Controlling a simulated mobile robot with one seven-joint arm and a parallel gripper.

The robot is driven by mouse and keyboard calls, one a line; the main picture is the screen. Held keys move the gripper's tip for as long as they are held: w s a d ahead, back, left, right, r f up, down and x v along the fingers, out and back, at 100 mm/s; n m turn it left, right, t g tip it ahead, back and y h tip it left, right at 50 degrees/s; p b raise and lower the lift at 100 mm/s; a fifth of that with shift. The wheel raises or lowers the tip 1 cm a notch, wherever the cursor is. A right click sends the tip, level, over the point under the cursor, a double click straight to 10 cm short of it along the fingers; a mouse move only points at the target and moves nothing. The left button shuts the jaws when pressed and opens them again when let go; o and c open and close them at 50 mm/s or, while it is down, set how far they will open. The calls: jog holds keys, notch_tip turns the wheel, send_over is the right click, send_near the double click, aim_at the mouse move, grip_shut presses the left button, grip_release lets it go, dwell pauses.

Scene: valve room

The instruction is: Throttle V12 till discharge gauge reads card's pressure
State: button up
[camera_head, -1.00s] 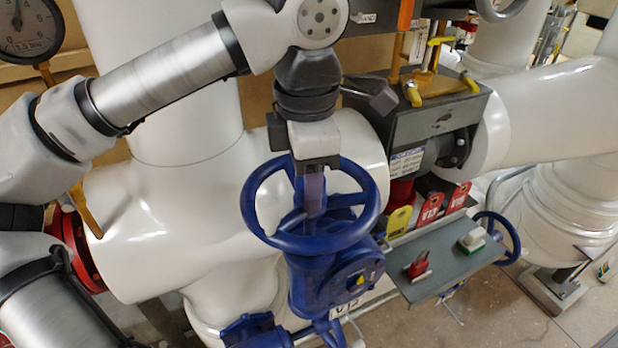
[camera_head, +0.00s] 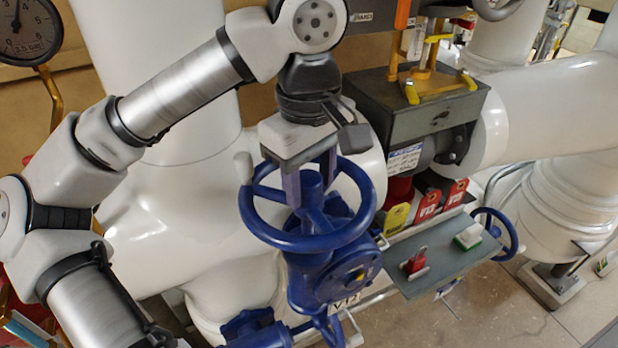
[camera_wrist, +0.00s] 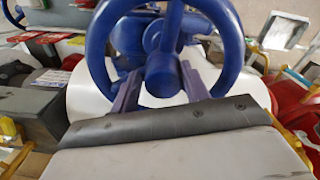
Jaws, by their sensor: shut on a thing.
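The blue handwheel (camera_head: 358,232) sits on a blue valve body (camera_head: 325,280) with a small tag below it that seems to read V12 (camera_head: 345,302). My gripper (camera_head: 311,192) reaches down onto the wheel from above, its two fingers on either side of the hub. In the wrist view the fingers straddle the wheel's hub (camera_wrist: 163,75), shut on the handwheel; the exact contact is hard to see. A round gauge (camera_head: 28,30) is cut off at the top left; its needle points roughly upward, its exact reading unclear. A small printed card (camera_head: 405,158) hangs under the grey box, its text too small to read.
A grey shelf (camera_head: 440,262) right of the valve holds a red padlock (camera_head: 415,262) and a white-and-green item (camera_head: 468,237). Red tags (camera_head: 428,205) and a yellow tag (camera_head: 397,217) stand behind it. Another blue handwheel (camera_head: 510,235) is at the right. White pipes surround the valve.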

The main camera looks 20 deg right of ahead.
jog(key=m, duration=0.3)
jog(key=f+m+p, duration=0.1)
jog(key=shift+s+a+f+m+y, duration=0.1)
jog(key=shift+s+a+m+y, duration=0.2)
jog(key=shift+m, duration=2.3)
jog(key=shift+c, duration=0.2)
jog(key=o, duration=1)
jog(key=shift+a, duration=0.15)
jog(key=shift+c, duration=0.2)
jog(key=r+p, duration=0.1)
jog(key=r, duration=0.1)
jog(key=r+p, duration=0.2)
jog(key=d+r+p, duration=0.1)
jog(key=r+p, duration=0.1)
jog(key=shift+w+r, duration=0.25)
jog(key=shift+w+a+r+p, duration=0.15)
jog(key=shift+a+r+p, duration=0.1)
jog(key=shift+p, duration=0.1)
